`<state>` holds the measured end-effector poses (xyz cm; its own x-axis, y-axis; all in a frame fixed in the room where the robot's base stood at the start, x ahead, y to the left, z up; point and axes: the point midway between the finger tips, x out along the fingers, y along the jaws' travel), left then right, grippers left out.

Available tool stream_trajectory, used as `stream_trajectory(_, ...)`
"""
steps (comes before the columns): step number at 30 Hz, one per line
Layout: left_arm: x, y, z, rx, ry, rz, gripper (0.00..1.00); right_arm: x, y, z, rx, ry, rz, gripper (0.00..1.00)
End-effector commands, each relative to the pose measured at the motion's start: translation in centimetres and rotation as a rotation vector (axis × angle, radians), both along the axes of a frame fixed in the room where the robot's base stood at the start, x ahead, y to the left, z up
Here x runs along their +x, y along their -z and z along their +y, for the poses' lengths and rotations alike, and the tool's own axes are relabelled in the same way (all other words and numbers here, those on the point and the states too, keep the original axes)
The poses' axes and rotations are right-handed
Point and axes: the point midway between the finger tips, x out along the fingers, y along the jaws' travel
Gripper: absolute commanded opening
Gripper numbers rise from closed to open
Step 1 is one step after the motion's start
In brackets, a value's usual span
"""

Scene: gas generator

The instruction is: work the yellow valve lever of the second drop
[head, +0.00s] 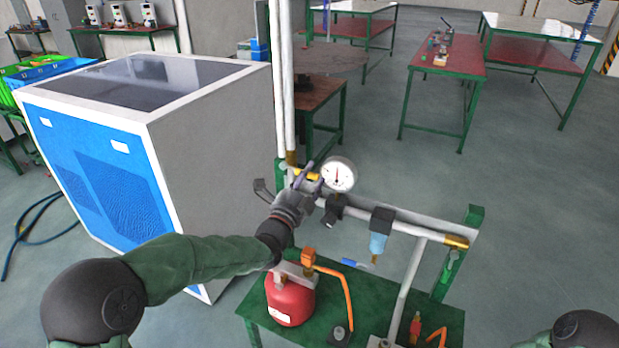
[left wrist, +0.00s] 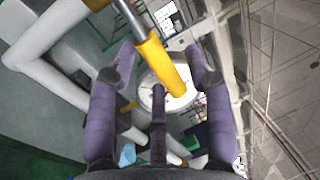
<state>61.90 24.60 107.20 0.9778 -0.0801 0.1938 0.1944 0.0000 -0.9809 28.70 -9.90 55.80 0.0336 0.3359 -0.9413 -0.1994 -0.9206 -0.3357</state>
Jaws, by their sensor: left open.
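A yellow valve lever (head: 309,175) shows at the pipework in the head view, partly hidden by my left gripper (head: 309,172). In the left wrist view the yellow lever (left wrist: 161,66) is large, on a metal stem from the top. It lies between the spread purple fingers of my left gripper (left wrist: 160,55). The fingers are open; whether any finger touches the lever I cannot tell. A round white gauge (head: 339,174) is just right of the gripper and shows behind the lever in the left wrist view (left wrist: 176,102). My right gripper is out of view.
A blue-and-grey cabinet (head: 205,140) stands left of the pipes. A blue-bowled filter (head: 378,243) hangs from the horizontal pipe (head: 405,222). Below, a red tank (head: 290,298) stands on a green bench (head: 375,290). Worktables (head: 445,75) stand behind, with open floor between.

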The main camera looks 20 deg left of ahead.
Motion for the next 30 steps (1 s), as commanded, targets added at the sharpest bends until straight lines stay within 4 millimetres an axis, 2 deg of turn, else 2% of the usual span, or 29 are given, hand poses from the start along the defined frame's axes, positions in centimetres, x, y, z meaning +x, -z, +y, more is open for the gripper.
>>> stream_trajectory(18, -9.6, 2.0, 0.9, 0.001, -0.002, 0.002, 0.51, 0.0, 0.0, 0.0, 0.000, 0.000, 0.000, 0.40)
stream_trajectory(24, -11.0, 2.2, 0.9, 0.001, 0.000, 0.001, 0.51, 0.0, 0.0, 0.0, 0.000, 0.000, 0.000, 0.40)
stream_trajectory(30, -11.2, 2.3, 0.9, 0.000, 0.000, 0.002, 0.51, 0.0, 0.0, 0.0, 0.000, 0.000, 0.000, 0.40)
